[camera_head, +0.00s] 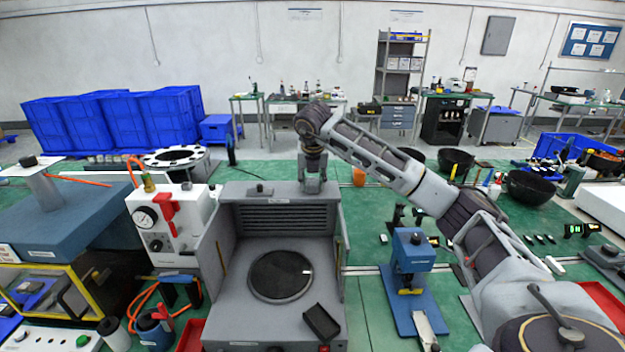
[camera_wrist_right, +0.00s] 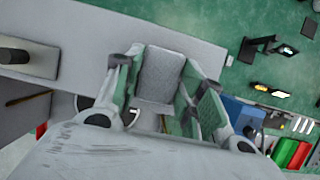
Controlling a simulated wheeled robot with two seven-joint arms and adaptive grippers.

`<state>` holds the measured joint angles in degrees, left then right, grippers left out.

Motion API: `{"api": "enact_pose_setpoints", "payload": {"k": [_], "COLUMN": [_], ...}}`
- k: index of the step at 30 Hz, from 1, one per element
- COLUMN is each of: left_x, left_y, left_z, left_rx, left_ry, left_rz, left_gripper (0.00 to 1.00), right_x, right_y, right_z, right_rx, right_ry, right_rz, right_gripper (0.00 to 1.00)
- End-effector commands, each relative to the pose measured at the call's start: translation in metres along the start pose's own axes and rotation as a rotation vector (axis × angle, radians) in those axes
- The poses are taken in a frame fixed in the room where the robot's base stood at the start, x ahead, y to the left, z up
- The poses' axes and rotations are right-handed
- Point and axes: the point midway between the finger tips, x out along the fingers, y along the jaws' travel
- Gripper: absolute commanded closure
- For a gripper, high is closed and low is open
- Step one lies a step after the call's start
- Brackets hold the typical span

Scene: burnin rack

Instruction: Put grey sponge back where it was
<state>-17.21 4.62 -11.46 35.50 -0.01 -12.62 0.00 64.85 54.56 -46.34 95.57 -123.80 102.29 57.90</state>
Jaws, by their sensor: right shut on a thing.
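My right gripper (camera_head: 313,184) points down at the right end of the top of a grey open-fronted machine (camera_head: 290,213). In the wrist view the right gripper (camera_wrist_right: 160,85) is shut on the grey sponge (camera_wrist_right: 161,70), a grey block held between its two green-lined fingers. The sponge is over or on the machine's light grey top (camera_wrist_right: 85,30); I cannot tell whether it touches. In the head view the sponge is mostly hidden by the gripper. My left gripper is not in view.
A dark handle block (camera_head: 259,190) stands on the machine's top, left of my gripper. A round dark plate (camera_head: 280,276) and a small black tray (camera_head: 321,322) are inside the machine. A blue press (camera_head: 412,250) stands right of it, and a white gauge box (camera_head: 165,228) left.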

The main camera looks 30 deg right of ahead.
Motion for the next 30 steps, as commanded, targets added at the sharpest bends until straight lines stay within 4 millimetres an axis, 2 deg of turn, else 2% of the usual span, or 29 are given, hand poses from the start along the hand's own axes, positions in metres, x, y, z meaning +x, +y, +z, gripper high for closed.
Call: {"api": "enact_pose_setpoints", "payload": {"k": [7,8,12,25,30], "left_x": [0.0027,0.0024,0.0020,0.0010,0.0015], "left_y": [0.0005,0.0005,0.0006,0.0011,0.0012], "left_z": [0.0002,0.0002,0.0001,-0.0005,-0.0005], "left_rx": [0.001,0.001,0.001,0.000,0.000], "left_ry": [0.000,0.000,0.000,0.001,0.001], "left_rz": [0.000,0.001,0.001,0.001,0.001], "left_gripper": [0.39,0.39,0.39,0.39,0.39], "right_x": [0.0031,0.0029,0.0025,0.0011,-0.0068], "right_y": [0.0000,0.0000,-0.0001,-0.0001,0.0003], "right_z": [-0.0014,-0.0013,-0.0011,-0.0005,0.0004], "right_rx": [0.000,0.000,0.000,0.000,0.000], "right_ry": [0.000,0.000,0.000,0.000,-0.001], "right_rz": [0.000,0.000,0.000,0.000,0.001], "right_gripper": [0.76,0.58,0.40,0.39,0.39]}}
